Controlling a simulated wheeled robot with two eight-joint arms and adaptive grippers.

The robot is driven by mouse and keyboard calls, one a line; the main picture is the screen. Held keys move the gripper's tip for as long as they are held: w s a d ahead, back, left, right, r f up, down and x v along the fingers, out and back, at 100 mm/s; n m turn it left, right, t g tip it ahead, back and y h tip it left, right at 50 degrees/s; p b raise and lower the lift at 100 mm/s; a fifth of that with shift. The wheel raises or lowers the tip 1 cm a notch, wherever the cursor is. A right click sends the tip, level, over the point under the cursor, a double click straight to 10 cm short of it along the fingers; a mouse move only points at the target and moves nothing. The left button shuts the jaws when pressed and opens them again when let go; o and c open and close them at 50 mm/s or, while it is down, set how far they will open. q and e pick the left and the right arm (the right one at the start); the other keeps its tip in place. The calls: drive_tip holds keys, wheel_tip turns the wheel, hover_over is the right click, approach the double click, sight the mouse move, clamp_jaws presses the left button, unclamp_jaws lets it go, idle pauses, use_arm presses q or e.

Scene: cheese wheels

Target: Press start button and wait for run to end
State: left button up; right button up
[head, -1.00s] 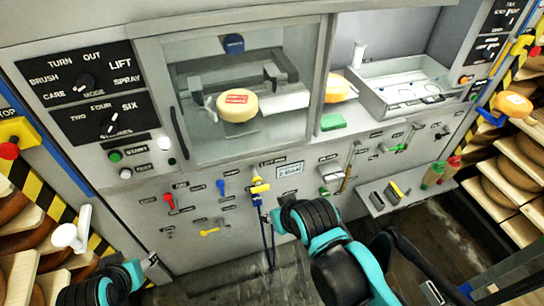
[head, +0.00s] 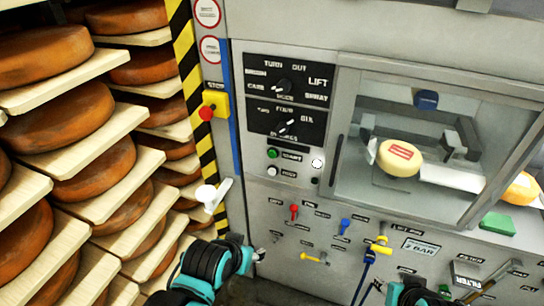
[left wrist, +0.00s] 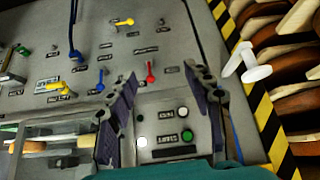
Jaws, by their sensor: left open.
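The green start button (head: 272,153) is on the grey machine panel, below the black dial plates. It also shows in the left wrist view (left wrist: 187,136), on a small plate with a white button and a white lamp. My left gripper (head: 259,256) is low in front of the panel, below the button in the head view. In the left wrist view my left gripper (left wrist: 163,76) is open and empty, its fingers framing the button plate. A yellow cheese wheel (head: 399,157) sits behind the machine's clear window.
Shelves with brown cheese wheels (head: 55,115) stand at the left beside a yellow-black striped post (head: 190,75). A white handle (head: 212,196) sticks out near the post. A yellow box with a red stop button (head: 206,113) and several coloured levers (head: 294,211) are on the machine.

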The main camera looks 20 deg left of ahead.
use_arm(q)
clamp_jaws()
idle(1.4)
